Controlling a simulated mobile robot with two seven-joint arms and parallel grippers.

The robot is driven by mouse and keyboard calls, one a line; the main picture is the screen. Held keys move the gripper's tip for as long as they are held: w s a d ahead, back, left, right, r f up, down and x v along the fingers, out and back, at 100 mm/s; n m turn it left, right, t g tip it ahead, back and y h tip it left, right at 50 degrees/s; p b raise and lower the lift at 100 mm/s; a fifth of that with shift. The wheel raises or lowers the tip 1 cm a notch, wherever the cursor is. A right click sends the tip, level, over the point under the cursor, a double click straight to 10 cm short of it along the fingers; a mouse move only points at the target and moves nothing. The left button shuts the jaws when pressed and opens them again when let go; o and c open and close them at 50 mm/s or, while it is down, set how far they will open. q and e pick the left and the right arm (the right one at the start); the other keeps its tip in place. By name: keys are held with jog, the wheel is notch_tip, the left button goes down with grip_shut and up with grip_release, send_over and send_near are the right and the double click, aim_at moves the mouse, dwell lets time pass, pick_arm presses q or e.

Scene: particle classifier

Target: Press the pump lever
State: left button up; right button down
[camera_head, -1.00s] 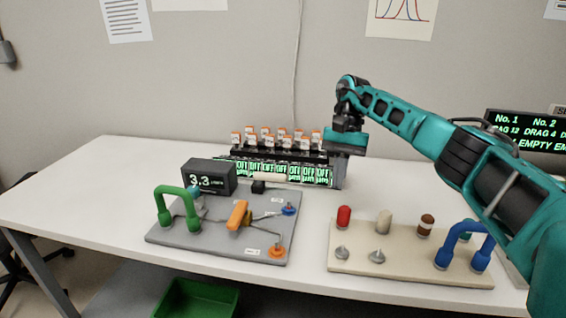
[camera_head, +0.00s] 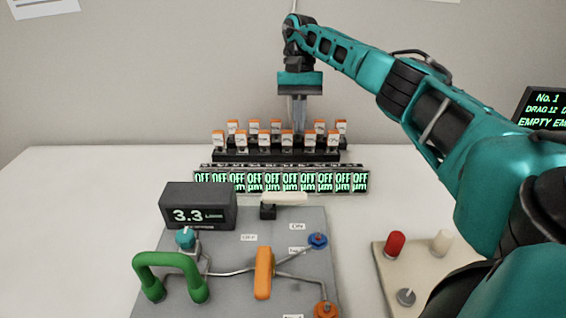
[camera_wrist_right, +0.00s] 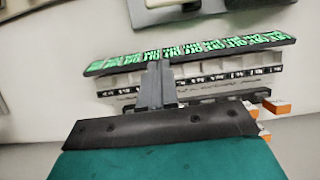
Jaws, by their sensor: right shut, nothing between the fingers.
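A grey panel (camera_head: 225,284) lies on the table and carries the controls. A cream lever (camera_head: 284,199) on a small black base sits at its back edge, near an ON label; it looks like the pump lever. An orange handle (camera_head: 263,273) stands in front of it. My right gripper (camera_head: 299,128) points down, shut and empty, behind the lever at the row of orange-capped switches (camera_head: 286,140). I cannot tell whether it touches them. The wrist view shows its fingers (camera_wrist_right: 157,88) together in front of the display strip (camera_wrist_right: 190,52). My left gripper is not in view.
A black readout (camera_head: 198,208) showing 3.3 and a green handle (camera_head: 172,262) stand on the panel's left. A row of small OFF displays (camera_head: 300,182) lies behind the lever. A beige board (camera_head: 385,262) with a red knob is at right. The table's left is clear.

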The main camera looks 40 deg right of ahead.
aim_at(284, 200)
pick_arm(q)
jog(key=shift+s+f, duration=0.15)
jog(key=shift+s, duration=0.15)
pick_arm(e)
jog(key=shift+s, duration=0.1)
pick_arm(q)
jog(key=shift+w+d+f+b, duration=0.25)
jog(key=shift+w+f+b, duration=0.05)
jog(key=shift+b, duration=0.3)
pick_arm(e)
jog(key=s+a+f, duration=0.5)
jog(key=s+f, duration=0.1)
jog(key=f, duration=0.3)
jog(key=shift+w+f, duration=0.1)
